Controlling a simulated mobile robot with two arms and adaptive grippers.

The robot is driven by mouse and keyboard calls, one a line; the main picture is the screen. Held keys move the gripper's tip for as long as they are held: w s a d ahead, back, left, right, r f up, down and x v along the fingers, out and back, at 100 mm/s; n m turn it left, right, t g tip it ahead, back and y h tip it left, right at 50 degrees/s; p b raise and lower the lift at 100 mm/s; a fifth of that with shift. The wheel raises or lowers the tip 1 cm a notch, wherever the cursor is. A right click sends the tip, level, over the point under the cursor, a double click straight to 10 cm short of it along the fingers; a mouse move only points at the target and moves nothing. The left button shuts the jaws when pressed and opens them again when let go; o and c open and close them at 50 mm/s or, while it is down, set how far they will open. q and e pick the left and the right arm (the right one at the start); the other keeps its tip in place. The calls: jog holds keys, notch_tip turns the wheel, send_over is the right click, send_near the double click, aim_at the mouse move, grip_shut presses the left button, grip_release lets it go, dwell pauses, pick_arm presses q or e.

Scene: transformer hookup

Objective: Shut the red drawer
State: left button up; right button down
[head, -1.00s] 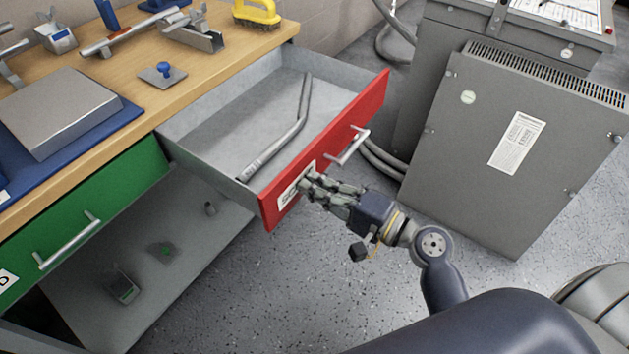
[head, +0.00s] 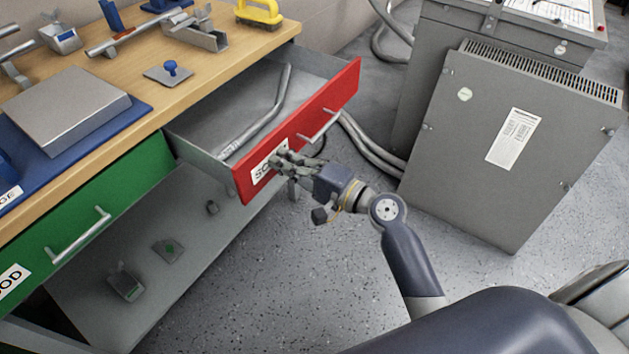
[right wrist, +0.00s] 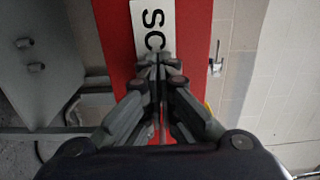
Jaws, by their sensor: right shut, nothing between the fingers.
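The red drawer (head: 331,97) stands partly open under the wooden workbench. Its front has a silver bar handle (head: 319,127) and a white label, partly hidden by my fingers. A bent grey pipe (head: 268,122) lies inside the drawer. My right gripper (head: 280,160) is shut and empty, its fingertips at the label on the drawer front, left of the handle; they look to be touching it. In the right wrist view the shut fingertips (right wrist: 160,62) lie over the lower end of the label (right wrist: 152,30) on the red front (right wrist: 196,40). My left gripper is not in view.
The green drawer (head: 88,205) beside it looks shut. Tools and a grey metal plate (head: 70,105) lie on the bench (head: 150,110). A lower shelf (head: 180,235) holds small parts. A grey transformer cabinet (head: 500,150) and hoses (head: 372,148) stand to the right. The speckled floor (head: 300,290) is open in front.

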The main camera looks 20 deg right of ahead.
send_near(237, 142)
jog(key=shift+w+a+r, duration=0.15)
jog(key=shift+w+r, duration=0.05)
jog(key=shift+r, duration=0.35)
jog(key=shift+w+a+r, duration=0.2)
jog(key=shift+r, duration=0.35)
jog(key=x, duration=0.2)
jog(key=shift+w+a, duration=0.1)
jog(key=shift+w, duration=0.15)
jog(key=b+x, duration=0.1)
jog(key=x, duration=0.5)
jog(key=shift+w+a+f+b, duration=0.15)
jog(key=shift+w+b, duration=0.05)
jog(key=shift+b, duration=0.2)
jog(key=b+x, duration=0.2)
jog(key=x, duration=0.4)
jog(key=shift+w+a, duration=0.2)
jog(key=shift+w, duration=0.25)
jog(key=shift+r, duration=0.25)
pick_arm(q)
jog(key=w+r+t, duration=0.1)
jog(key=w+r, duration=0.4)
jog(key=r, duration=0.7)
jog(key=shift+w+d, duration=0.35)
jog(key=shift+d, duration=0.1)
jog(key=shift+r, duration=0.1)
pick_arm(e)
jog(key=shift+r, duration=0.2)
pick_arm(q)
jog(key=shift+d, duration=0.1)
